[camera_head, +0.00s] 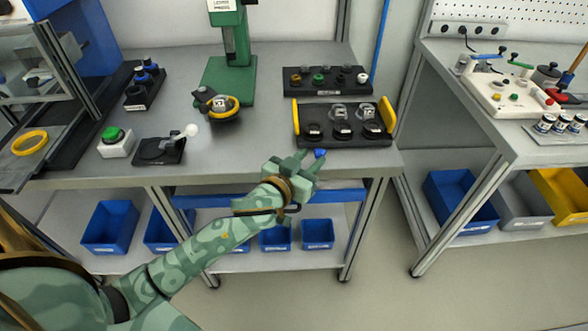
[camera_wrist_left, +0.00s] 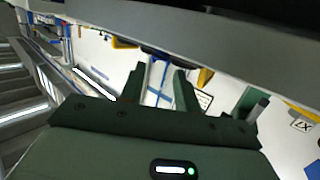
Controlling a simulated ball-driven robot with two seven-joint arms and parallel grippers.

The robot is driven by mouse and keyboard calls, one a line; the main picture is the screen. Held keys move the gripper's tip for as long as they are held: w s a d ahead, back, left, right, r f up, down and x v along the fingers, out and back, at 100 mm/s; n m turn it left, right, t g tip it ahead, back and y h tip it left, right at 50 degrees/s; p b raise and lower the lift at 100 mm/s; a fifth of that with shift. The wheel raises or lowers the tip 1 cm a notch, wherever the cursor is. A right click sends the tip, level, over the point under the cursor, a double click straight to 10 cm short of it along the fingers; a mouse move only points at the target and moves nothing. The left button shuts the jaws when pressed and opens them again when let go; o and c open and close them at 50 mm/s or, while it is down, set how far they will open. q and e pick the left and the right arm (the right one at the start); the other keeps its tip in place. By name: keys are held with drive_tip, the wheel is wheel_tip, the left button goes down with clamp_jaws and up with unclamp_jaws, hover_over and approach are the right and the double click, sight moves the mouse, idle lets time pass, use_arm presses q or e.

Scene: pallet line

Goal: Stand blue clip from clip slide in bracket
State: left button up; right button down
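A small blue piece, which looks like the blue clip (camera_head: 320,153), shows at the table's front edge, right by the fingertips of my left gripper (camera_head: 308,160). It is too small to tell whether they touch. In the left wrist view the two fingers (camera_wrist_left: 160,82) stand apart with a gap between them, and I see nothing clearly gripped. My right gripper is not in view. I cannot tell for sure which fixture is the clip slide or the bracket. A black tray with yellow end plates (camera_head: 345,143) stands just behind my left gripper.
A black rack with small round parts (camera_head: 328,81) stands behind the tray. A green press (camera_head: 228,75), a green push button (camera_head: 113,135) and a black lever fixture (camera_head: 160,150) are to the left. Blue bins (camera_head: 318,233) sit below.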

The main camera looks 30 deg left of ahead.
use_arm(q)
drive_tip(key=s+r+p, duration=0.1)
drive_tip(key=s+p, duration=0.1)
drive_tip(key=s, duration=0.6)
drive_tip(key=s+a+f+g, duration=0.1)
drive_tip(key=s+f+g, duration=0.15)
drive_tip(key=f, duration=0.75)
drive_tip(key=s+a+f+g, duration=0.1)
drive_tip(key=s+f+g, duration=0.15)
drive_tip(key=f, duration=0.75)
drive_tip(key=s+f+m+g, duration=0.1)
drive_tip(key=s+f+g, duration=0.3)
drive_tip(key=s+f, duration=0.8)
drive_tip(key=s+f+m+g, duration=0.1)
drive_tip(key=s+f+g, duration=0.3)
drive_tip(key=s+f, duration=0.8)
drive_tip(key=s, duration=0.4)
drive_tip(key=shift+s+a+y, duration=0.15)
drive_tip(key=shift+s+y, duration=0.15)
drive_tip(key=shift+y, duration=0.1)
drive_tip(key=s+g, duration=0.1)
drive_tip(key=s, duration=0.4)
drive_tip(key=s+f+g, duration=0.1)
drive_tip(key=s, duration=0.4)
drive_tip(key=s+f+m+g, duration=0.1)
drive_tip(key=s, duration=0.4)
drive_tip(key=shift+d+f, duration=0.25)
drive_tip(key=shift+d, duration=0.15)
drive_tip(key=shift+c, duration=0.2)
drive_tip(key=shift+w, duration=0.1)
